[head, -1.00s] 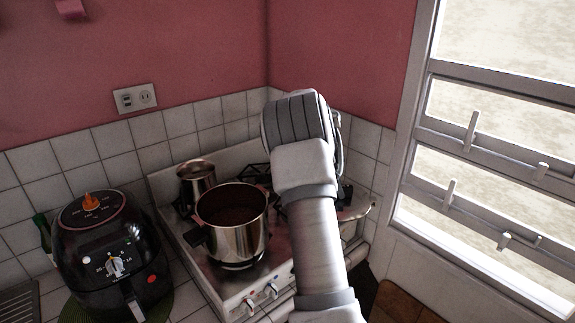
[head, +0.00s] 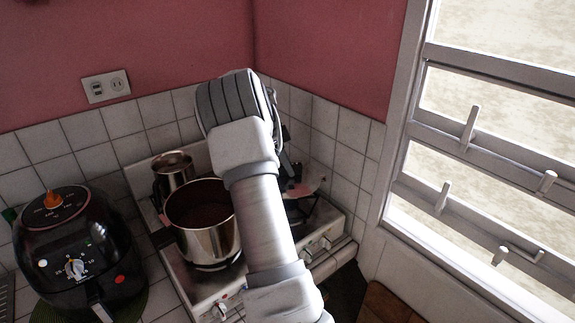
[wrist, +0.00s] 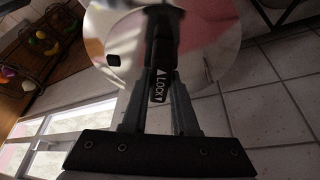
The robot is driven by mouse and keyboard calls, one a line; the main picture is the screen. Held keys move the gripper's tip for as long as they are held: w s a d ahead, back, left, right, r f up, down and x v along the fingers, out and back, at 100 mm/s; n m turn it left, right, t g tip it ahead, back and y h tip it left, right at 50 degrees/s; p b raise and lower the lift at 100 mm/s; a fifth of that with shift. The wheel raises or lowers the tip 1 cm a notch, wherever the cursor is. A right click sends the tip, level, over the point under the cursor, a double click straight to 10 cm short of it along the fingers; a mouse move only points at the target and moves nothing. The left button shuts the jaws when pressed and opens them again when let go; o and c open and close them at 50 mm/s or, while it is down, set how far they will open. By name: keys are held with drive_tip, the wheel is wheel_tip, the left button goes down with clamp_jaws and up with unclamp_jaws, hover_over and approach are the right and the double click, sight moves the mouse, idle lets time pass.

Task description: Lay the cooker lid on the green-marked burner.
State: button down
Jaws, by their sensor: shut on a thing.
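The cooker lid (wrist: 215,35) is a round, shiny metal disc with a dark handle (wrist: 158,85) marked LOCK. In the wrist view my gripper (wrist: 160,72) is shut on this handle, one dark finger on each side. In the head view my arm and hand reach over the stove (head: 181,281) and hide the fingers and most or all of the lid. A dark burner grate (head: 298,208) shows to the right of my arm. No green mark can be made out on the stove, and part of its top is hidden behind my arm.
A large open steel pot (head: 207,240) stands on the stove left of my arm, with a smaller pot (head: 173,172) behind it. A black air fryer (head: 75,250) is at the left. Tiled walls meet behind the stove; a window (head: 480,150) is at the right.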

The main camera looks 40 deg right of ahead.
drive_tip(key=shift+w+f+b, duration=0.2)
drive_tip(key=shift+f+b, duration=0.15)
drive_tip(key=shift+f, duration=0.3)
drive_tip(key=shift+f+b, duration=1.3)
drive_tip(key=shift+f, duration=0.8)
drive_tip(key=shift+f+b, duration=0.45)
drive_tip(key=shift+b, duration=0.1)
drive_tip(key=c, duration=0.6)
unclamp_jaws()
drive_tip(key=v, duration=1.7)
drive_tip(key=shift+r, duration=0.2)
drive_tip(key=shift+a, duration=0.15)
